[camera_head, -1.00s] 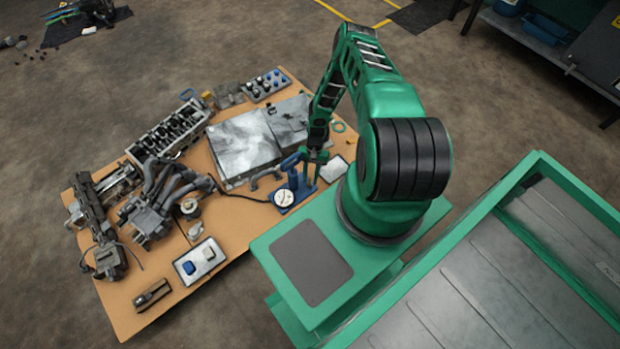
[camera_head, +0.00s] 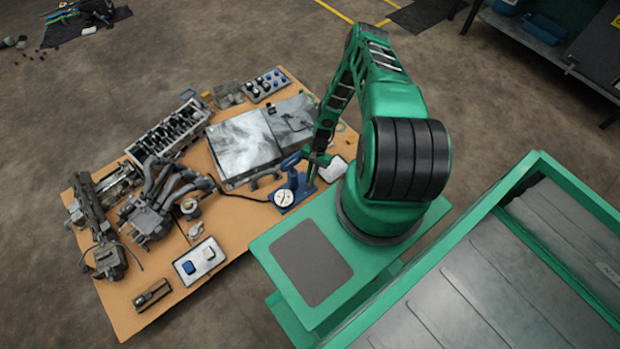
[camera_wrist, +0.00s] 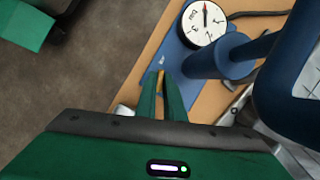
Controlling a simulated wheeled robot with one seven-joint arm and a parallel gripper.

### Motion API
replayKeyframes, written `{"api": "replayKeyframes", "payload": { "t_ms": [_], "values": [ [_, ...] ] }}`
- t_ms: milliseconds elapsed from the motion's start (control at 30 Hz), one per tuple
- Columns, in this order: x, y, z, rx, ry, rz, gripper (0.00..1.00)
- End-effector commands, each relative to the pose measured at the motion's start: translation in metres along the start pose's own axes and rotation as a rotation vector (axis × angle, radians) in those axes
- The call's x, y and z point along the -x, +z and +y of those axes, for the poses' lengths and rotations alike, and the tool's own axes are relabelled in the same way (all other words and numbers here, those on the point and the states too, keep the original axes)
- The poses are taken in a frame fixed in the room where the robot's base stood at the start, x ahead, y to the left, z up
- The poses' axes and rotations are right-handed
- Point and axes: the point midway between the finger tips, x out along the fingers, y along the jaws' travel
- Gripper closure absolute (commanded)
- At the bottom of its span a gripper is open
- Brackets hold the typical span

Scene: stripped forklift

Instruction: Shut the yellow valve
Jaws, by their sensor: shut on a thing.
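A blue hand pump (camera_head: 303,200) with a round white gauge (camera_head: 284,198) stands on the wooden table's near right edge. In the wrist view its blue base (camera_wrist: 165,58), gauge (camera_wrist: 204,22) and blue cylinder (camera_wrist: 222,57) show up close. A small yellow valve part (camera_wrist: 160,76) sits low at the base's edge, left of the cylinder, between my fingertips. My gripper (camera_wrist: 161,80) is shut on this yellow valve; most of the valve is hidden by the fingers. In the head view my gripper (camera_head: 314,172) is small beside the pump, and the valve cannot be made out.
The pump's blue handle rises at the right of the wrist view, close to my gripper. A black hose (camera_head: 243,196) leads left from the gauge.

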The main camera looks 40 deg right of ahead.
Motion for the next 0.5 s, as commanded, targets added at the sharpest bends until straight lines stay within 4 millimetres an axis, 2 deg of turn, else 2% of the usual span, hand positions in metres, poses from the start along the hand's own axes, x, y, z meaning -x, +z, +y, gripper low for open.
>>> {"api": "replayKeyframes", "payload": {
  "t_ms": [500],
  "values": [
    [-0.0002, 0.0012, 0.0019, -0.310, -0.130, -0.002, 1.00]
  ]
}}
